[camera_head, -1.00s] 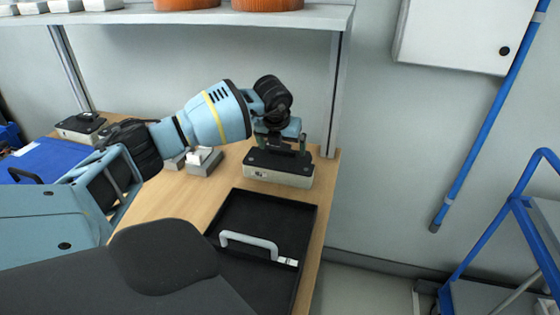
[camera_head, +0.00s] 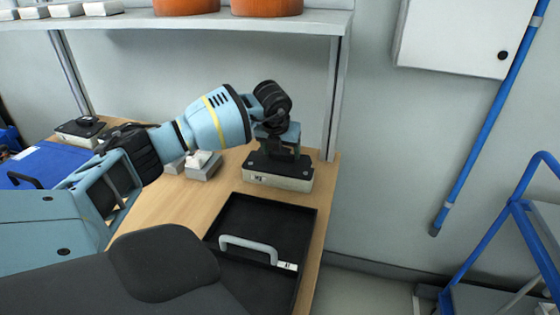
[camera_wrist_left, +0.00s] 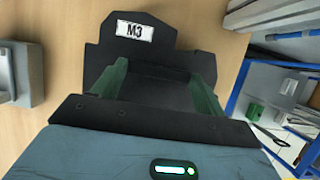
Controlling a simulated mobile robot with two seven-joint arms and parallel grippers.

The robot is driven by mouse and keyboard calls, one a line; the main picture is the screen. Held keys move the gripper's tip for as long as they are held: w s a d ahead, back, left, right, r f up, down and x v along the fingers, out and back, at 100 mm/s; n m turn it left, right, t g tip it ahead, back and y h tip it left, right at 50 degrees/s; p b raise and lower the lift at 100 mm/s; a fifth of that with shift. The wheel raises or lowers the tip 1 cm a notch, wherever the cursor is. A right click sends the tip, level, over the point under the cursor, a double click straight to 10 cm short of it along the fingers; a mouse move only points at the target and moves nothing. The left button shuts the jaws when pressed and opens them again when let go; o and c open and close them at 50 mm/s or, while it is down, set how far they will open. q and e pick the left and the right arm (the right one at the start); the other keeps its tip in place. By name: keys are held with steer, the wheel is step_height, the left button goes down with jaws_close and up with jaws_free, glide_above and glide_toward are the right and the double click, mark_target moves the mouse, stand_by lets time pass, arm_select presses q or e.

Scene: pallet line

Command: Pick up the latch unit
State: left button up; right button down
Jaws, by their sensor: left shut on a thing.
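I take the latch unit (camera_head: 277,180) to be the box with a black top and pale body on the wooden table, behind the black tray. My left gripper (camera_head: 276,155) points down onto its top and is shut on its raised middle part. In the left wrist view the green fingers (camera_wrist_left: 158,80) stand on either side of a dark part of the unit, whose black top carries a white "M3" label (camera_wrist_left: 135,31). The gripper body hides the near part of the unit. The unit appears to rest on the table. My right gripper is out of view.
A black tray (camera_head: 303,220) with a grey handle (camera_head: 248,245) lies in front of the unit. Small grey blocks (camera_head: 203,166) sit to its left. A similar box (camera_head: 78,131) and a blue case (camera_head: 45,162) are far left. A shelf (camera_head: 200,19) hangs above.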

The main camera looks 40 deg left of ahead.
mark_target(281, 161)
arm_select(q)
steer(key=shift+r, duration=0.15)
step_height(281, 161, up, 10)
stand_by(0.4)
steer(key=shift+f, duration=0.2)
